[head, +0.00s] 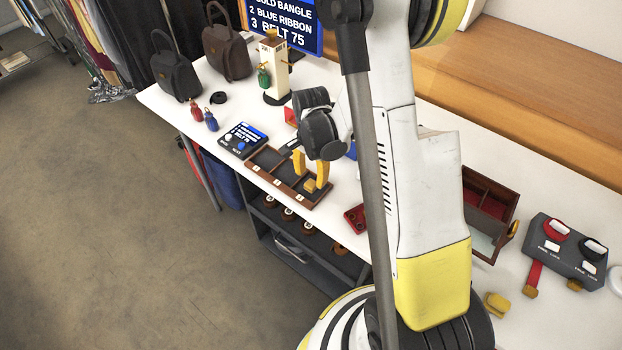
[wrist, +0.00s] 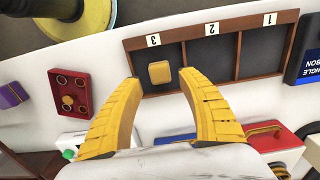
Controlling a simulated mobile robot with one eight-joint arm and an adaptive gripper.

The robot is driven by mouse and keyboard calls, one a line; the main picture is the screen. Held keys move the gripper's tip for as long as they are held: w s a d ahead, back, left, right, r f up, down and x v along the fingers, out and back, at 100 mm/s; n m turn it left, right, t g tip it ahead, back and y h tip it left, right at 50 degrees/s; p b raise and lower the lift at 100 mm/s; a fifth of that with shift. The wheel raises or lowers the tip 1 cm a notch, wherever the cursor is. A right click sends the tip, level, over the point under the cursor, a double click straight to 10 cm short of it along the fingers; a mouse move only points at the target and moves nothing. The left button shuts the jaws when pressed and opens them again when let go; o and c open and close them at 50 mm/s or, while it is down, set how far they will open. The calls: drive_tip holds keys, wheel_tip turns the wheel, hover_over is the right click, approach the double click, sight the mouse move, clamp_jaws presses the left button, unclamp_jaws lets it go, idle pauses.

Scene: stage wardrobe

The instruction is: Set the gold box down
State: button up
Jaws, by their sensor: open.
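A small gold box (wrist: 160,72) sits in the compartment marked 3 of the brown wooden tray (wrist: 191,31). In the head view the box (head: 310,186) shows at the tray's near right end. My gripper (head: 311,172) is open, with its yellow fingers pointing down over that compartment. In the wrist view the gold box appears just beyond and between the fingertips (wrist: 160,80), with gaps on both sides. The compartments marked 2 and 1 look empty.
A red case (head: 356,217) lies right of the tray, and a black display box (head: 242,140) stands left of it. A stand (head: 274,70) and handbags (head: 227,53) are farther back. An open wooden box (head: 489,199) and another gold piece (head: 496,304) are at right.

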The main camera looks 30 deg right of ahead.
wheel_tip(320, 180, up, 8)
drive_tip(key=p, duration=0.3)
wheel_tip(320, 180, up, 14)
drive_tip(key=n+t, duration=0.3)
drive_tip(key=n, duration=0.3)
hover_over(311, 184)
drive_tip(key=s+a, duration=0.4)
drive_tip(key=a, duration=0.1)
drive_tip(key=s+a+r+n+t, duration=0.4)
drive_tip(key=s+r+n, duration=0.2)
drive_tip(key=s+n, duration=0.1)
drive_tip(key=shift+s+a+r+n, duration=0.2)
drive_tip(key=shift+s+a+n, duration=0.15)
drive_tip(key=shift+s, duration=0.5)
